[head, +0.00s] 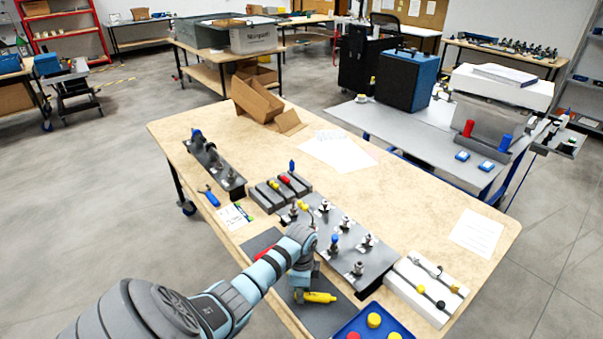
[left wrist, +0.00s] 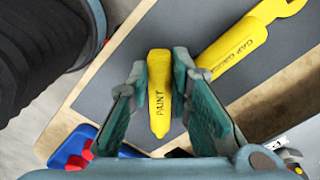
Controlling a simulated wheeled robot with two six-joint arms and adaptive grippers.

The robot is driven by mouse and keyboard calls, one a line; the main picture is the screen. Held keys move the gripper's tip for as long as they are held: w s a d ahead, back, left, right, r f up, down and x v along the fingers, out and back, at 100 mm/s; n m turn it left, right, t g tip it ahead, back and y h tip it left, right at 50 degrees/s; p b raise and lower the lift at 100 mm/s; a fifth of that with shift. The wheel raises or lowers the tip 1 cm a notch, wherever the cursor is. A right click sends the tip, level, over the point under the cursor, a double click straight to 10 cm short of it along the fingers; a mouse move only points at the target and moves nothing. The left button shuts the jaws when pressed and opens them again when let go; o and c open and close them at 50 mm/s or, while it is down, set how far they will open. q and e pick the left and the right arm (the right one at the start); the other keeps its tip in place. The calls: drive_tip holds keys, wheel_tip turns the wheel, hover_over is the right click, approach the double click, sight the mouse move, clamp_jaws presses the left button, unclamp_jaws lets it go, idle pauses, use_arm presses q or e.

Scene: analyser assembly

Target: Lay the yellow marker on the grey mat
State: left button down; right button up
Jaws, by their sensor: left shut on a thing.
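The yellow marker (left wrist: 159,92), lettered PAINT, is between the two fingers of my left gripper (left wrist: 160,100) in the left wrist view. The gripper is shut on it. In the head view my left gripper (head: 302,290) is low over the grey mat (head: 328,318), and the marker (head: 321,297) sticks out to its right. The mat (left wrist: 130,50) lies beneath the marker in the left wrist view. I cannot tell whether the marker touches it. My right gripper is out of view.
A yellow gauge (left wrist: 240,45) lies on the mat beside the marker. A blue tray (head: 352,325) with red and yellow pieces stands right of the mat. A dark plate (head: 325,240) with several fittings lies behind. A white block (head: 412,300) stands farther right.

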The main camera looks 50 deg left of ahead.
use_arm(q)
drive_tip(key=shift+d+r, duration=0.15)
drive_tip(key=shift+r, duration=0.05)
drive_tip(key=shift+f, duration=0.45)
drive_tip(key=c, duration=1.4)
unclamp_jaws()
drive_tip(key=shift+o, duration=0.2)
wheel_tip(320, 180, up, 12)
